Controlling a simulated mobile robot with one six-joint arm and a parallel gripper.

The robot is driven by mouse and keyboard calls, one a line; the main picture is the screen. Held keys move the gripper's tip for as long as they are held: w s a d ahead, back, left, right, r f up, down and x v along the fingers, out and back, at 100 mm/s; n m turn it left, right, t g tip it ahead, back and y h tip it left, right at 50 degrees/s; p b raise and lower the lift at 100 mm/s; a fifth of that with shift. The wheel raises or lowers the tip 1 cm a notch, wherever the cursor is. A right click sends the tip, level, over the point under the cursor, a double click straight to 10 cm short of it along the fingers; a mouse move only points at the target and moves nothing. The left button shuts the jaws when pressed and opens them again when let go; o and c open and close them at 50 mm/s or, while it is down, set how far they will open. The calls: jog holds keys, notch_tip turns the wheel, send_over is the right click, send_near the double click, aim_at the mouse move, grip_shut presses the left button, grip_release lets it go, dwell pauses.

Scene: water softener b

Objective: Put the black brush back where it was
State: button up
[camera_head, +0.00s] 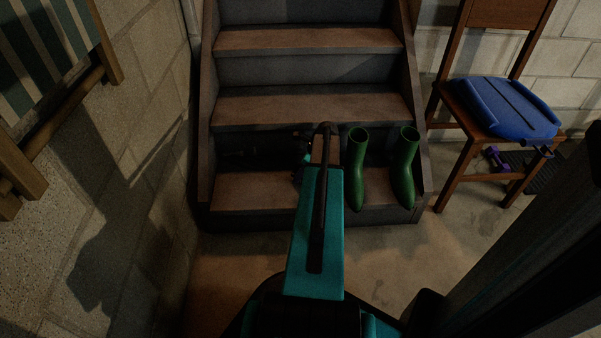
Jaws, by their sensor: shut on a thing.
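My gripper (299,160) is mostly hidden behind my teal arm link, in front of the lower stairs. Only small dark and teal parts of it show at the link's left side, above the lowest tread. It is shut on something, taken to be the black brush.
Green boots (357,170) stand upright on the lowest wooden step (245,190), right of my arm. A wooden chair (465,120) with a blue lid-like object (505,108) is at right. A purple dumbbell (496,157) shows under it. A block wall bounds the left.

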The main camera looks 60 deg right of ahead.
jog(key=o, duration=1)
jog(key=p+v, duration=0.5)
jog(key=v, duration=0.7)
jog(key=shift+r, duration=0.1)
